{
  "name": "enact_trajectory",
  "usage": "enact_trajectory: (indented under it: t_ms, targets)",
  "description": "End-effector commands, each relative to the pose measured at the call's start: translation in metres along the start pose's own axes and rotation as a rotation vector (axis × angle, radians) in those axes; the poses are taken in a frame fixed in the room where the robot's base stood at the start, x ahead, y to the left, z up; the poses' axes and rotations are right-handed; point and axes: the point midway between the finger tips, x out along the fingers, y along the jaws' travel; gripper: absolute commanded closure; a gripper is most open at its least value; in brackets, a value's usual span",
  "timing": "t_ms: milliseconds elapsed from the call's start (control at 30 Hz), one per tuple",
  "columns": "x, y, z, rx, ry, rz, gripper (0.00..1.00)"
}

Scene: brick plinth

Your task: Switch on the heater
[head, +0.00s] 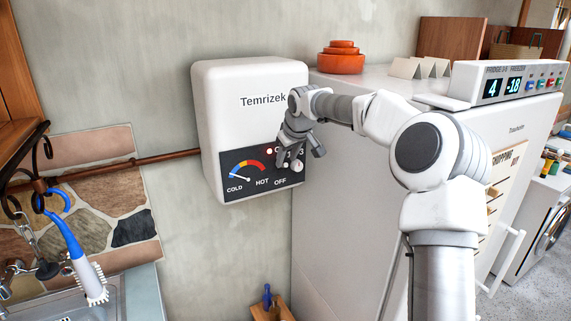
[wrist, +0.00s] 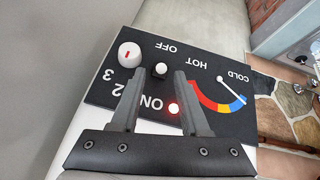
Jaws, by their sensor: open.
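The heater (head: 230,95) is a white wall box marked Temrizek with a dark control panel (head: 228,192). In the wrist view the panel appears upside down. A small white-tipped switch (wrist: 160,69) sits between the ON and OFF labels; its tilt is hard to tell. A red lamp (wrist: 174,108) glows beside ON. A white round knob (wrist: 129,54) with a red mark stands by the numbers. The gauge needle (wrist: 232,90) points to the blue cold end. My gripper (wrist: 160,73) is open, its fingertips on either side of the switch. In the head view my gripper (head: 300,152) partly covers the panel.
A white fridge (head: 335,200) stands right of the heater, with orange bowls (head: 341,60) and a display unit (head: 505,82) on top. A copper pipe (head: 165,156) runs left from the heater. A blue-handled brush (head: 85,265) hangs by the sink at lower left.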

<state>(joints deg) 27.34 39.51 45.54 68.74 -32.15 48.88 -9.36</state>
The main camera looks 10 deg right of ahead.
Motion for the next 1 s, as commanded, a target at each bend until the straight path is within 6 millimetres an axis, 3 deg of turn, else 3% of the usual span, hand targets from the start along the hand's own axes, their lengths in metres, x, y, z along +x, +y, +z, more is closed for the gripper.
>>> enact_trajectory:
  t_ms: [400,533,700,1000]
  targets:
    - [-0.099,0.0,0.0,-0.001,0.003,0.004,0.55]
    - [-0.124,-0.001,0.001,-0.001,0.001,0.002,0.55]
    - [-0.143,0.0,0.0,0.001,0.0,0.0,0.55]
    - [-0.149,-0.001,0.0,-0.001,-0.002,-0.001,0.55]
